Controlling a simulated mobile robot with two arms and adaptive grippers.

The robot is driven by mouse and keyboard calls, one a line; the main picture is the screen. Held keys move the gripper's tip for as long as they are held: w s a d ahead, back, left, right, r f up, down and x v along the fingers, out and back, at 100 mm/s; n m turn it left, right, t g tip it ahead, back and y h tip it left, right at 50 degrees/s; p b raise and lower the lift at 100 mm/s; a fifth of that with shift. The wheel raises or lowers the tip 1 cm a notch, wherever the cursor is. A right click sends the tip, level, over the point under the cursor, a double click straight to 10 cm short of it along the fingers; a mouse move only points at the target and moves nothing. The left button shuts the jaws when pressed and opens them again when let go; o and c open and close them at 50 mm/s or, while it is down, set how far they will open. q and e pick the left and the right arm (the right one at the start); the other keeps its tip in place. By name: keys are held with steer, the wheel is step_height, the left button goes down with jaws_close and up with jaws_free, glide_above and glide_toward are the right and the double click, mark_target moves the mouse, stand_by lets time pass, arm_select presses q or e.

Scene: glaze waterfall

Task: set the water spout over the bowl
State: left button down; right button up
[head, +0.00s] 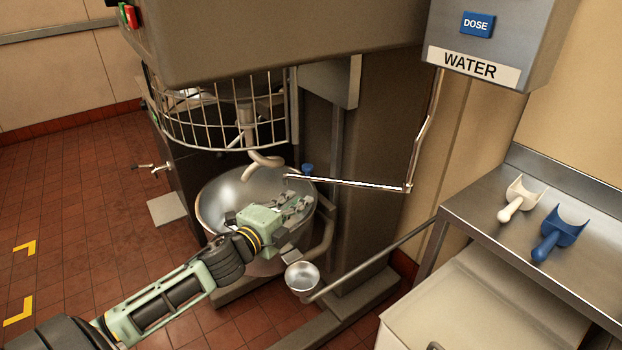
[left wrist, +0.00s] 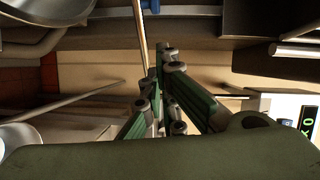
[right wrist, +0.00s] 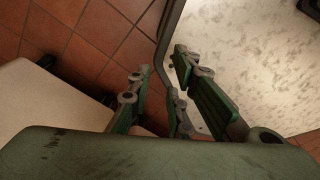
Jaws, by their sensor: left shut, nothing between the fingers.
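The water spout (head: 345,183) is a thin metal pipe. It drops from the WATER box, bends at an elbow, and runs left, its free end appearing over the right part of the steel bowl (head: 215,200) in the head view. My left gripper (head: 303,201) is shut and empty, just below the spout in the picture, in front of the bowl's right side. In the left wrist view, a thin rod that looks like the spout (left wrist: 141,40) passes close beside the fingertips; contact cannot be told. My right gripper (right wrist: 160,75) is open and empty, outside the head view.
The mixer's wire guard (head: 220,120) and dough hook (head: 262,160) are above the bowl. The WATER box (head: 490,40) hangs at upper right. A small metal cup (head: 302,276) is below the bowl. White (head: 518,198) and blue (head: 558,235) scoops lie on the steel table (head: 480,200).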

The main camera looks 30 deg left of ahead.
arm_select(q)
steer(key=shift+w+a+f+p, duration=0.3)
steer(key=shift+w+a, duration=0.15)
steer(key=shift+w, duration=1.6)
steer(key=shift+w+a+f+p, duration=0.3)
steer(key=shift+w+a, duration=0.2)
steer(key=shift+w, duration=1.55)
steer(key=shift+w+a+f+p, duration=0.2)
steer(key=shift+w+a+p, duration=0.2)
steer(key=shift+w, duration=1.65)
